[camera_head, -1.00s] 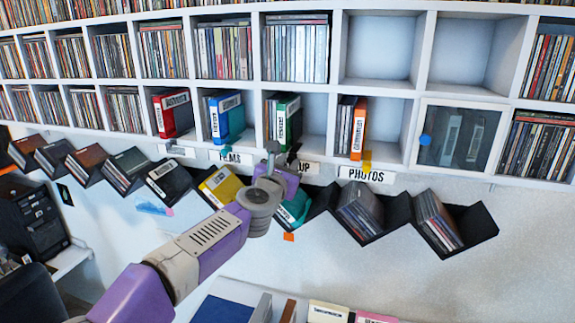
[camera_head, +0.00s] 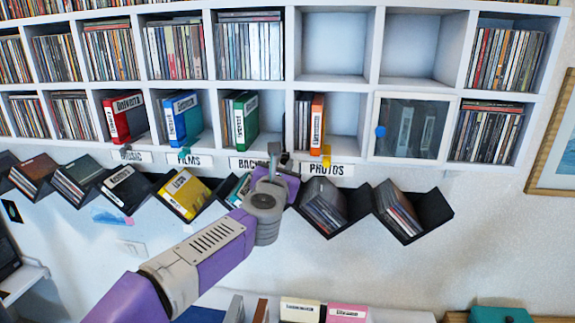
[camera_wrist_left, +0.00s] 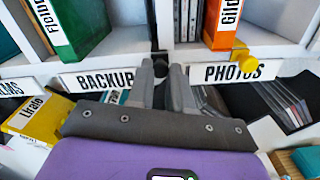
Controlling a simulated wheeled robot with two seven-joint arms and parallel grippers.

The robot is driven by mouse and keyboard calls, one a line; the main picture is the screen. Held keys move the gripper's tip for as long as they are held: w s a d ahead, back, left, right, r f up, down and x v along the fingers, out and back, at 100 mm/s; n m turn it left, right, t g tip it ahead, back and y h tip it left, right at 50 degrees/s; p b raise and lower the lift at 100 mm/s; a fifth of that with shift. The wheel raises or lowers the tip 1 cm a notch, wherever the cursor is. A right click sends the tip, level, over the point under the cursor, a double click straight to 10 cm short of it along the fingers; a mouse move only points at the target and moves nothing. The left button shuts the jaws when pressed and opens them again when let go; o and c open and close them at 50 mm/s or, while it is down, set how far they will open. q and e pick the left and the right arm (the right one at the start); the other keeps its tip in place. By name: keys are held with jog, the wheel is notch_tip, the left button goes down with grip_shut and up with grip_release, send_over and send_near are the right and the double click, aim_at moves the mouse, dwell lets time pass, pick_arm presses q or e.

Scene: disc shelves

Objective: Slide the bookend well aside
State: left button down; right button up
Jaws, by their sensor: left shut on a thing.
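A dark grey bookend (camera_head: 275,146) stands at the right end of the BACKUP cubby, by the divider. Its dark knob (camera_wrist_left: 160,61) shows between my fingers in the left wrist view. My left gripper (camera_head: 277,163) is shut on this knob at the shelf's front edge; it also shows in the left wrist view (camera_wrist_left: 162,70). The green binder (camera_head: 245,120) stands upright left of the bookend, with a clear gap between them. It also shows in the left wrist view (camera_wrist_left: 72,25). My right gripper is in no view.
The orange binder (camera_head: 317,122) and a yellow bookend (camera_wrist_left: 240,54) are in the PHOTOS cubby to the right. Blue (camera_head: 184,117) and red (camera_head: 122,116) binders stand to the left. Black slanted racks (camera_head: 412,215) hang below. A glass-door cubby (camera_head: 412,127) has a blue knob.

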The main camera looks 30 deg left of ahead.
pick_arm(q)
jog(key=shift+a, duration=0.2)
jog(key=c, duration=1)
grip_release()
jog(key=shift+d, duration=0.1)
jog(key=b+v, duration=0.1)
jog(key=v, duration=0.6)
jog(key=shift+s+d, duration=0.1)
jog(key=shift+s, duration=0.25)
